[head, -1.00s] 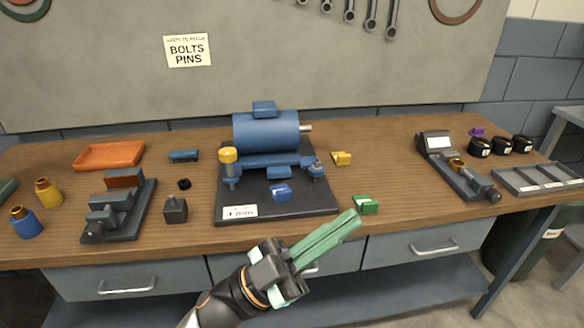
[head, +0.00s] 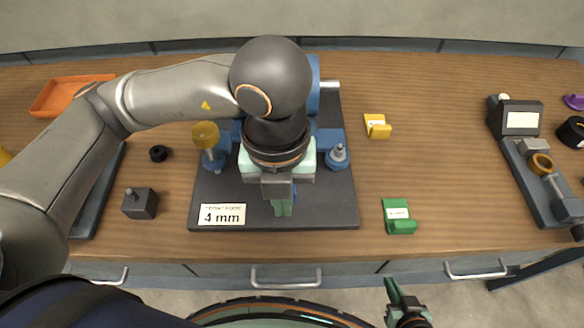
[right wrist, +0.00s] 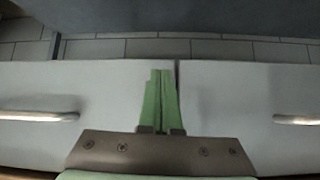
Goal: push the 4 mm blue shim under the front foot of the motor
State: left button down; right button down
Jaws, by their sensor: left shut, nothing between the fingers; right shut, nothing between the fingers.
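The blue motor (head: 314,88) stands on a dark base plate (head: 340,212) with a "4 mm" label (head: 222,214). My left arm and hand cover most of the motor and its front middle. My left gripper (head: 283,207) points down, shut and empty, at the front of the plate. A small blue sliver, apparently the blue shim (head: 295,194), shows just right of its fingers; the rest is hidden. I cannot tell whether they touch, or how the shim lies to the front foot. My right gripper (head: 393,291) is shut and empty before the bench; its fingers (right wrist: 160,100) show in the right wrist view.
A yellow shim (head: 377,126) and a green shim (head: 398,216) lie right of the plate. A yellow-topped bolt (head: 206,137) stands at the plate's left and a blue mount (head: 338,156) at its right. A dark block (head: 140,203) sits left. Drawers (right wrist: 230,110) face my right gripper.

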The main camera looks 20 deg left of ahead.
pick_arm(q)
jog(key=f, duration=0.3)
jog(key=f+b, duration=0.1)
jog(key=f, duration=0.6)
jog(key=shift+w+a+f, duration=0.15)
jog(key=shift+w+a, duration=0.05)
jog(key=shift+a, duration=0.15)
jog(key=w, duration=0.2)
jog(key=shift+w+a+r, duration=0.3)
jog(key=shift+w+a, duration=0.05)
jog(key=shift+w, duration=0.05)
jog(key=shift+w+a, duration=0.1)
jog(key=shift+w, duration=0.55)
